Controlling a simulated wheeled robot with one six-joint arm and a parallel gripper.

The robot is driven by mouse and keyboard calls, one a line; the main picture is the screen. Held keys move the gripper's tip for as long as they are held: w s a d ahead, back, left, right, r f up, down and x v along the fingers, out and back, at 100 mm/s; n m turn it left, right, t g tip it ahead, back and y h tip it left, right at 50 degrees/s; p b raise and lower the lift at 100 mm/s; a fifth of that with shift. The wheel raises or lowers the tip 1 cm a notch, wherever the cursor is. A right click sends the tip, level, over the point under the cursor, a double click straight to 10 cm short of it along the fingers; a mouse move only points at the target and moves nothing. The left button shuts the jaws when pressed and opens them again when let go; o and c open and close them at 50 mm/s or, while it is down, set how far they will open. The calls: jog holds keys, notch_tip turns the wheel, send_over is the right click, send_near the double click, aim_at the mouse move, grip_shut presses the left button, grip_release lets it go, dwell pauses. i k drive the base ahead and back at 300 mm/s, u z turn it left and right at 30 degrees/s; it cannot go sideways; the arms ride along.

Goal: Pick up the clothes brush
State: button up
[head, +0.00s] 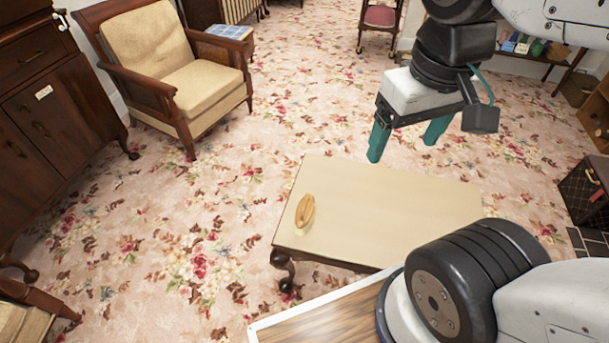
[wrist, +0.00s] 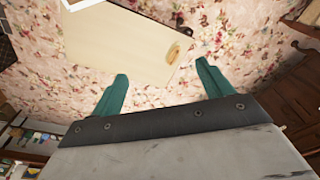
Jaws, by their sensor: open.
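The clothes brush (head: 305,211) is a small oval, light-brown wooden thing. It lies on the left end of a low cream-topped table (head: 390,205) in the head view. In the wrist view the brush (wrist: 174,52) lies near the right end of the table top (wrist: 110,40). My gripper (head: 406,146) has two teal fingers and is open and empty. It hangs in the air above the table, to the right of the brush and apart from it in the head view. In the wrist view the gripper (wrist: 161,82) has its fingers spread, with nothing between them.
A wooden armchair (head: 205,80) with cream cushions stands at the back left. A dark wooden cabinet (head: 55,110) is at the left edge. A dark case (head: 585,190) stands at the right. Flowered carpet (head: 200,200) lies clear left of the table.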

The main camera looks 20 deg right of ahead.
aim_at(306, 216)
jog(key=k, duration=0.5)
jog(key=u, duration=1.2)
jog(key=i, duration=1.1)
jog(key=z, duration=1.8)
